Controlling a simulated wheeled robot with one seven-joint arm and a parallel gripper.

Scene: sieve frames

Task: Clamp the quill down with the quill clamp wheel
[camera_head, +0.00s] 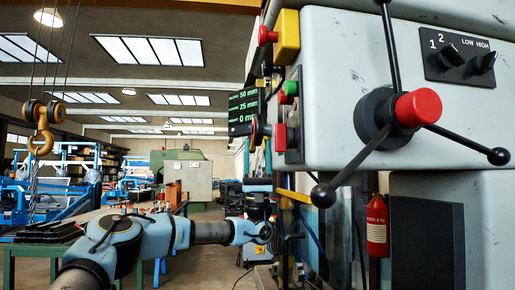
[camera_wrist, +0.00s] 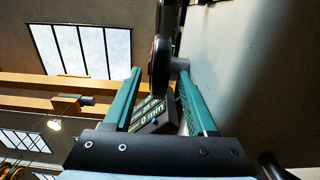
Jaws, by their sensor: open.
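The quill clamp wheel (camera_wrist: 160,66) is a dark disc seen nearly edge-on in the wrist view, on a short grey hub (camera_wrist: 180,64) at the grey machine's side. My gripper (camera_wrist: 159,74) is open, with one teal finger on each side of the wheel's lower part. A gap shows between the left finger and the wheel; I cannot tell whether the right finger touches. In the head view the wheel (camera_head: 259,129) is small and dark at the machine's left side, above my wrist. I cannot make out the quill.
The readout screen (camera_head: 245,112), marked 50, 25 and 0 mm, is close behind the wheel. A control box (camera_head: 289,115) with green and red buttons is just right of it. The three-spoke feed handle (camera_head: 417,107) sticks out at the right. A hook (camera_head: 41,143) hangs at far left.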

